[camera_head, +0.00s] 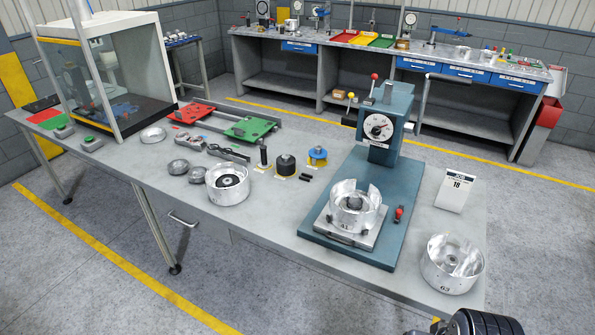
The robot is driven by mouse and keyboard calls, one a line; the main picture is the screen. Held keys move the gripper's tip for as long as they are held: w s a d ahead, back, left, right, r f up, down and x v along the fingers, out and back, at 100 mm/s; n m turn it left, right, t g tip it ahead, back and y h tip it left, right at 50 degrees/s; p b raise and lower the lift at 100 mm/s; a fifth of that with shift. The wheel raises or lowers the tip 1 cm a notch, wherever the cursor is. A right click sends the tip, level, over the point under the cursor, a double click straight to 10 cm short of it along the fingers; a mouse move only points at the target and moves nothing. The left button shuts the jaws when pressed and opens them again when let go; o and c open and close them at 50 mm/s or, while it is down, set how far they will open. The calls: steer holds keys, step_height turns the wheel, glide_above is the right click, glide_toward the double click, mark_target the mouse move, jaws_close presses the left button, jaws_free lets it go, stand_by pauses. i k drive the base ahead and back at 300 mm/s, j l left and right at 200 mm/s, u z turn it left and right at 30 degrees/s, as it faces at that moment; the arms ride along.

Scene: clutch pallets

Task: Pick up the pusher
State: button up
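No part is labelled as the pusher, so I cannot tell for sure which one it is. Candidates stand upright in a row mid-table: a slim black pin (263,155), a squat black knobbed cylinder (286,166) on a tan base, and a blue disc part (317,155) with a centre post on a yellow base. The teal press (385,130) stands to their right, with a cut-open silver housing (354,210) on its plate. A dark ribbed part of mine (484,322) shows at the bottom right corner, well apart from these parts. My gripper's fingers do not show.
Silver drums stand on the grey table (270,225): one front centre (228,184), one front right (452,264). A white sign (456,190) stands at right. Red and green pallets (248,128) lie behind on rails. An open-front cabinet (105,75) stands left.

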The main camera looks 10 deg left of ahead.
mark_target(285, 164)
steer(key=i+j+u, duration=0.3)
steer(key=i+j, duration=0.4)
steer(key=j, duration=0.2)
steer(key=i+j+u, duration=0.3)
steer(key=i+j, duration=0.4)
steer(key=i, duration=0.1)
